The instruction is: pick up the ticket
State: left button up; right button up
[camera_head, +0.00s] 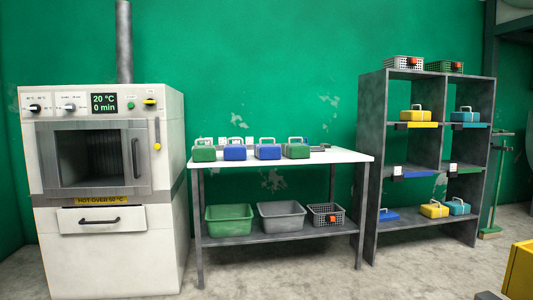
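I cannot make out a thing that is clearly the ticket. Small white cards (398,171) show at the shelf edges, one on the middle left board and another (453,168) on the middle right. Small white pieces (222,141) also stand behind the boxes on the table. They are too small to read, and I cannot tell whether any is the ticket. Neither of my grippers is in view.
A white table (345,156) bears green and blue handled boxes, with tubs below. A white oven (160,230) stands left, a grey shelf unit (370,130) right. A yellow container (522,270) is at the lower right. The concrete floor in front is mostly clear.

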aim_at(452, 167)
jog(key=i+u, duration=0.1)
jog(key=i, duration=0.85)
jog(key=i+u, duration=0.1)
jog(key=i, duration=0.8)
jog(key=i+l+u, duration=0.1)
jog(key=i, duration=0.85)
jog(key=l, duration=0.1)
